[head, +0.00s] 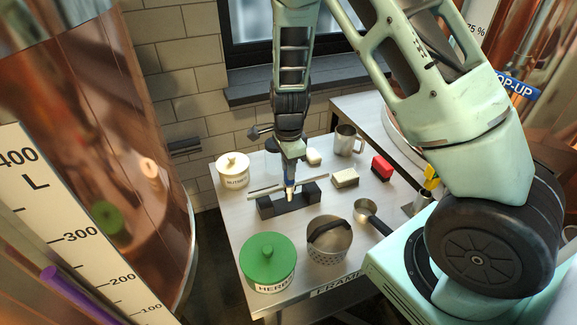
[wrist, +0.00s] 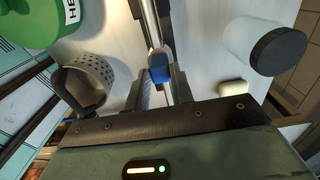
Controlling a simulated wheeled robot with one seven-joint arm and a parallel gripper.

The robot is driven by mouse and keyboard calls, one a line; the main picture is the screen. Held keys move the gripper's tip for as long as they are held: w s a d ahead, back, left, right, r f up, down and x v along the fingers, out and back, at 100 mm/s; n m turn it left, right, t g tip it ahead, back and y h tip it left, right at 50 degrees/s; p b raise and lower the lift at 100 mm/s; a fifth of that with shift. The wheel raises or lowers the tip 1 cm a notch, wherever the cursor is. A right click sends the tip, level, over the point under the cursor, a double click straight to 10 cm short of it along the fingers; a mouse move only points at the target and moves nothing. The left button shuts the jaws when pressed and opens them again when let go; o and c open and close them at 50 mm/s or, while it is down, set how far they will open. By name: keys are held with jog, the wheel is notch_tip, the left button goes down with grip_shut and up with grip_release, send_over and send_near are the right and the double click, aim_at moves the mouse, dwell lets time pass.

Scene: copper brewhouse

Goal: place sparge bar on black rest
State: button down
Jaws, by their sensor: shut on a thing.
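The sparge bar (head: 265,189) is a thin pale metal bar, seen at my gripper in the head view. In the wrist view the bar (wrist: 150,22) runs up from a blue part (wrist: 159,70) between my fingers. My gripper (head: 290,187) points down and is shut on the bar at that blue part. The black rest (head: 291,204), a low dark block with raised ends, stands on the table just below and in front of the bar. The bar lies roughly along the rest; I cannot tell whether they touch. My fingers hide the bar's middle.
On the steel table (head: 236,222) stand a green herbs tin (head: 268,258), a perforated pot (head: 328,245) and a ladle (head: 366,208) in front. A cream jar (head: 232,170), pale block (head: 345,178), red block (head: 382,167) and metal mug (head: 348,140) stand farther back.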

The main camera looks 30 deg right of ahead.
jog(key=shift+f+b, duration=0.7)
jog(key=shift+f, duration=0.5)
jog(key=c, duration=1.6)
grip_release()
jog(key=shift+o, duration=0.2)
jog(key=o, duration=0.5)
jog(key=shift+o, duration=0.2)
jog(key=shift+r+p, duration=3.5)
jog(key=shift+r, duration=0.05)
